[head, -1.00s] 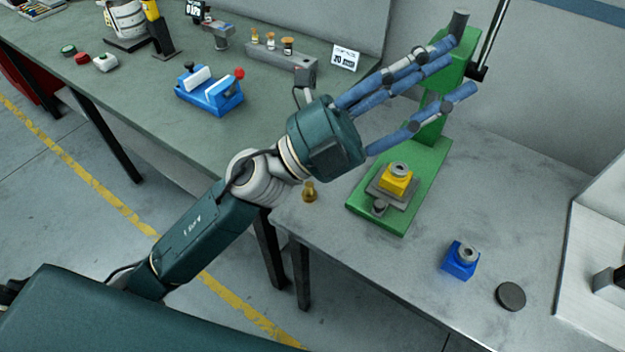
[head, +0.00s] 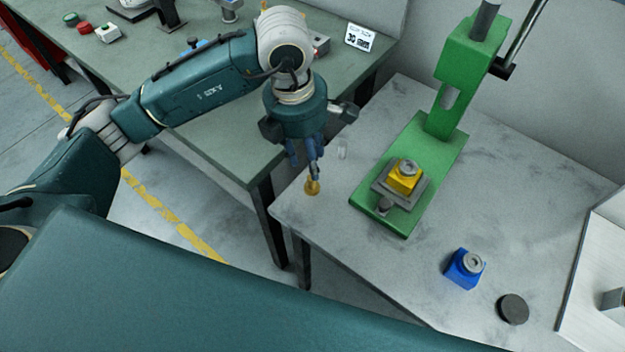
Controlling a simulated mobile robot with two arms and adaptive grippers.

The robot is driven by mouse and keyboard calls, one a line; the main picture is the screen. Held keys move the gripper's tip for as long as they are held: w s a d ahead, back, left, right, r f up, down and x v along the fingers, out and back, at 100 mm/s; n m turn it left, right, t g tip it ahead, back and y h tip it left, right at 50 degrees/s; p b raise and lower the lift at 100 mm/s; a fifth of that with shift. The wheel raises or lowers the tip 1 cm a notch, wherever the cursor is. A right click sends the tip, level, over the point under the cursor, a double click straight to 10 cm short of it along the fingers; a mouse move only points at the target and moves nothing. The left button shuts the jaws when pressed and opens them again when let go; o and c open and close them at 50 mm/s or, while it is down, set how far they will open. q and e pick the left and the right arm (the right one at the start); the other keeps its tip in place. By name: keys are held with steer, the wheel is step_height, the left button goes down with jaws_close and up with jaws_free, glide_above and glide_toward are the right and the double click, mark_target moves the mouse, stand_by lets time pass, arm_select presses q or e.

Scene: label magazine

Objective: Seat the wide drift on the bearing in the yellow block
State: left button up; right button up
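The yellow block (head: 404,182) sits on a grey plate on the green press base, with a grey ring-shaped bearing (head: 408,168) on its top. A small brass-coloured piece (head: 311,188), perhaps the wide drift, stands near the left edge of the grey bench. My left gripper (head: 312,172) points down just above it, with its blue fingers close together at its top. I cannot tell whether they grip it. The wrist hides part of the fingers. My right gripper is not in view.
The green press (head: 460,65) rises behind the yellow block. A blue block (head: 465,268) with a grey ring and a dark disc (head: 512,309) lie at front right. A white label card (head: 359,38) stands on the back table. Bench between brass piece and press is mostly clear.

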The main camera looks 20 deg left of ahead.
mark_target(312, 183)
arm_select(q)
steer(key=shift+w+d+f, duration=0.1)
steer(key=shift+f, duration=0.85)
steer(key=f, duration=0.1)
steer(key=f+p, duration=0.1)
steer(key=f, duration=0.1)
steer(key=f+p, duration=0.1)
steer(key=f, duration=0.1)
steer(key=shift+s+d, duration=0.25)
steer(key=shift+s, duration=0.05)
steer(key=shift+w+f, duration=0.1)
steer(key=shift+f, duration=0.15)
jaws_close()
